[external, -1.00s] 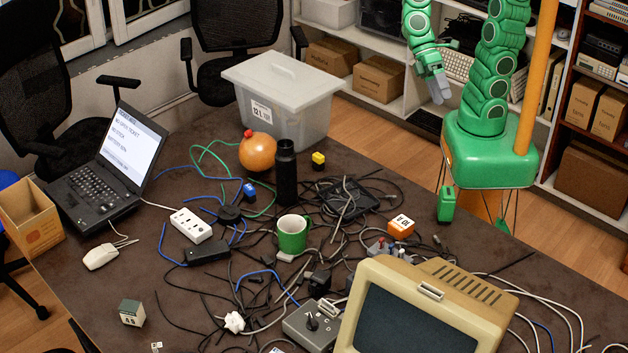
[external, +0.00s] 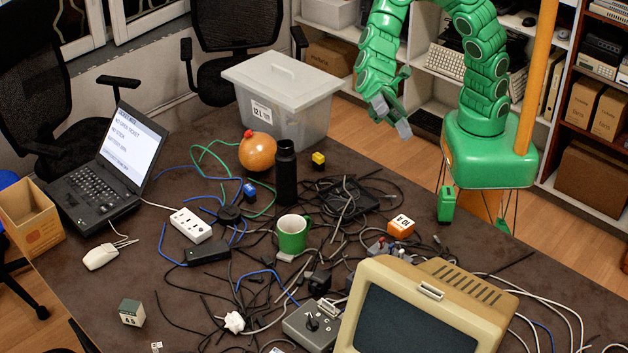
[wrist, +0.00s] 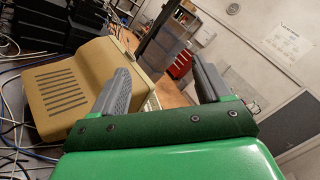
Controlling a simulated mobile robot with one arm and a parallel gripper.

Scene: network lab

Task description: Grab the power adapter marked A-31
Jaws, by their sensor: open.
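I cannot read the mark A-31 on anything. An orange block (external: 400,228) with dark lettering on a white face sits right of the green mug; its lettering is not clear. A grey-green block (external: 131,312) with a small label sits at the table's front left. A yellow block (external: 318,160) and a blue block (external: 249,190) lie farther back, their marks too small to read. My gripper (external: 392,117) is open and empty, raised near the table's far right edge, right of the plastic bin. Its two grey fingers stand apart in the wrist view (wrist: 163,78).
Tangled cables cover the table's middle around a green mug (external: 292,234) and black bottle (external: 286,172). A beige monitor (external: 440,300) fills the front right. Bare table shows front left.

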